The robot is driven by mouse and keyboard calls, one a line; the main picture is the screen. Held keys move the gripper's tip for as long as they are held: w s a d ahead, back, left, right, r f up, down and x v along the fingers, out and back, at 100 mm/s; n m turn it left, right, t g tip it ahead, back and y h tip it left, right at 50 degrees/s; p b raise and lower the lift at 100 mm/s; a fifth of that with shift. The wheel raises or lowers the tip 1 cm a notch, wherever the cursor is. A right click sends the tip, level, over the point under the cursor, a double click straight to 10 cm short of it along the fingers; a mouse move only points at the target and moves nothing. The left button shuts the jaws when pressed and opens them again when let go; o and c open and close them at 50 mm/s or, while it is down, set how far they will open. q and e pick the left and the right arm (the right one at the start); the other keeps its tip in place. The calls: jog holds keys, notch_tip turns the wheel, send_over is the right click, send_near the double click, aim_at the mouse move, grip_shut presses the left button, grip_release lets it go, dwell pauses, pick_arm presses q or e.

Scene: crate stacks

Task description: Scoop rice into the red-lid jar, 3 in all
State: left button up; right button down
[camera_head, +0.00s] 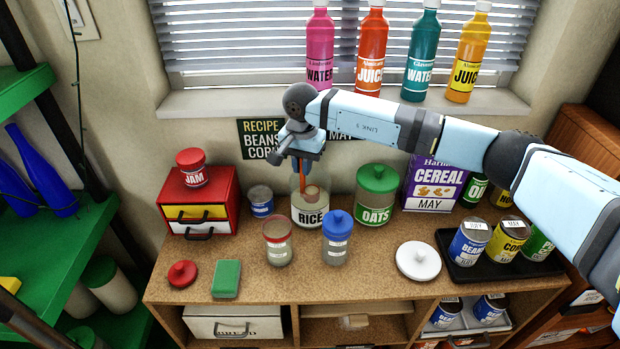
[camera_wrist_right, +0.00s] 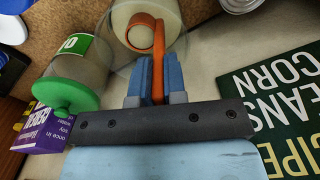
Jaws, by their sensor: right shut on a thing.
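My right gripper (camera_head: 303,158) is shut on the orange handle of a scoop (camera_head: 305,180) and is above the open rice jar (camera_head: 310,214). In the right wrist view, the blue fingers (camera_wrist_right: 153,82) pinch the scoop's handle (camera_wrist_right: 158,62). Its round bowl (camera_wrist_right: 140,32) is inside the jar's mouth; I cannot tell how full it is. The open glass jar with a red rim (camera_head: 277,246) stands in front of the rice jar, to its left. Its contents are not clear. A red lid (camera_head: 182,273) lies on the counter at the left. My left gripper is not in view.
A blue-lid jar (camera_head: 337,238) stands right of the red-rimmed jar. The oats jar (camera_head: 376,195) is close right of the rice jar. A green sponge-like block (camera_head: 226,279) and a white lid (camera_head: 418,260) lie on the counter. The front middle is clear.

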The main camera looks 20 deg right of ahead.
jog(key=shift+r+p, duration=1.6)
jog(key=shift+r, duration=3.65)
jog(key=shift+s+f, duration=0.1)
